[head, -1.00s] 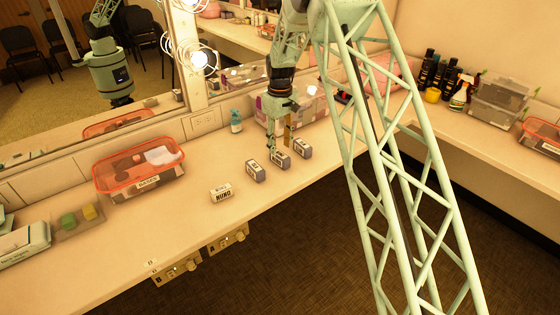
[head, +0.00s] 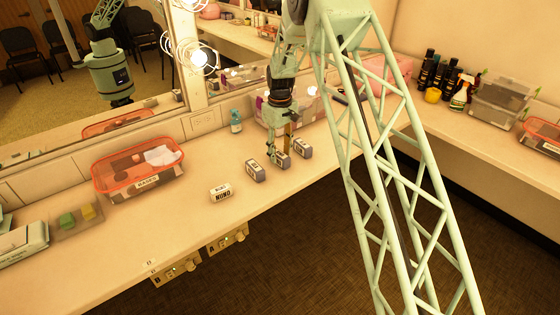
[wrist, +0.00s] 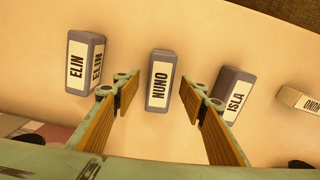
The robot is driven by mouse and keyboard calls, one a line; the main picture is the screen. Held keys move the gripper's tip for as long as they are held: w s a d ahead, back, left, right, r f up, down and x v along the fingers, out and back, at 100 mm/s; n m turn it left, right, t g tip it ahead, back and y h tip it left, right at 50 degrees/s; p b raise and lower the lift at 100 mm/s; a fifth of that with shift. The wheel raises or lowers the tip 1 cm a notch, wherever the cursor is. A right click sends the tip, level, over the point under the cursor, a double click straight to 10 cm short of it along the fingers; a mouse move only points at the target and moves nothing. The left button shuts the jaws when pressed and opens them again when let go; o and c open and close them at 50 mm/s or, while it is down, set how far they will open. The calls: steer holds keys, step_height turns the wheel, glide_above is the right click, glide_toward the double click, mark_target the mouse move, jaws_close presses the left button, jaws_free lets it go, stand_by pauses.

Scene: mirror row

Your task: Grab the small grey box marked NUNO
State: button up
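The small grey box marked NUNO (wrist: 160,80) lies in the middle of the wrist view, with a white label on top. In the head view it is the middle box (head: 282,161) of three grey ones, partly hidden by my gripper. My gripper (head: 280,152) is open and empty, just above that box. In the wrist view its two fingers (wrist: 161,100) stand apart to either side of the box's near end. I cannot tell whether they touch it.
Grey boxes marked ELIN (wrist: 85,62) and ISLA (wrist: 232,95) flank it closely. A white box marked NUNO (head: 220,193) lies farther left. A red-rimmed bin (head: 140,190) is left; the counter's front edge is near.

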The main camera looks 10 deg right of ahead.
steer(key=shift+f, duration=1.05)
steer(key=c, duration=1)
